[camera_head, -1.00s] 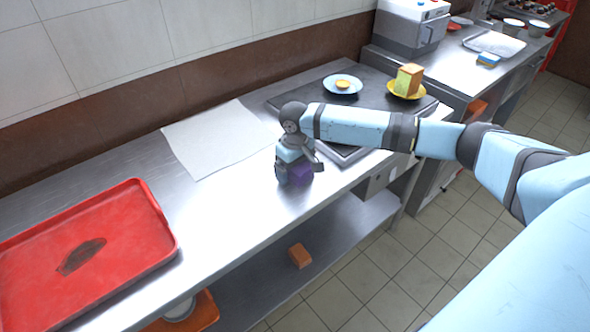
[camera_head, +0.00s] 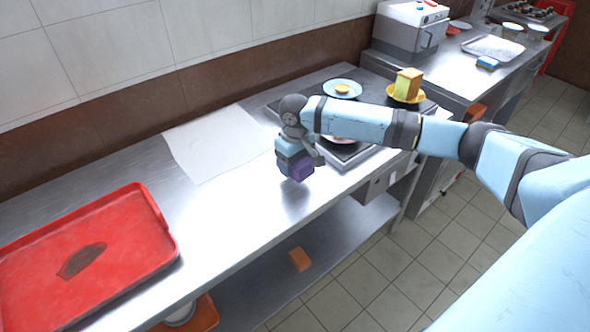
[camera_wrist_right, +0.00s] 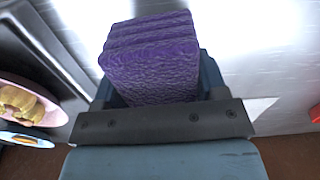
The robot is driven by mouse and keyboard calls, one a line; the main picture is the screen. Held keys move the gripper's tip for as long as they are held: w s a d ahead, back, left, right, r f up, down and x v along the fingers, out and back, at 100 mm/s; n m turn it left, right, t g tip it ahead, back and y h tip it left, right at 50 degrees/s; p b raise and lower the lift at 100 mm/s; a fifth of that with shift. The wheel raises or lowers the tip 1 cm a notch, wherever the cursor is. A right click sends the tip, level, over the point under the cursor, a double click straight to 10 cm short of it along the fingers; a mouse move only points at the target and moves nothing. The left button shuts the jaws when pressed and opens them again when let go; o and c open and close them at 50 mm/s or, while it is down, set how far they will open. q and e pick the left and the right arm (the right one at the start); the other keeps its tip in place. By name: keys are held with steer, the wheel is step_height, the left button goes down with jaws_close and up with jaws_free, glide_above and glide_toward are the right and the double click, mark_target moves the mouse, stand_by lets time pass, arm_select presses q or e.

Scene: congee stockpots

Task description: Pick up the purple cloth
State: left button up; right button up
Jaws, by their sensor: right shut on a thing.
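The purple cloth (camera_wrist_right: 150,62) is a folded, textured block. It fills the middle of the right wrist view and sits between the fingers of my right gripper (camera_wrist_right: 158,85). In the head view the cloth (camera_head: 301,168) shows at the lower end of my right gripper (camera_head: 296,170), a little above the steel counter (camera_head: 240,225). My right gripper is shut on it and hides part of it. My left gripper is not in view.
A red tray (camera_head: 135,205) lies at the left of the counter, with a white sheet (camera_head: 215,143) behind. Bare counter lies between the tray and my gripper.

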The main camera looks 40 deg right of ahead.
step_height(320, 180, up, 16)
steer(key=p, duration=0.2)
steer(key=shift+r, duration=0.25)
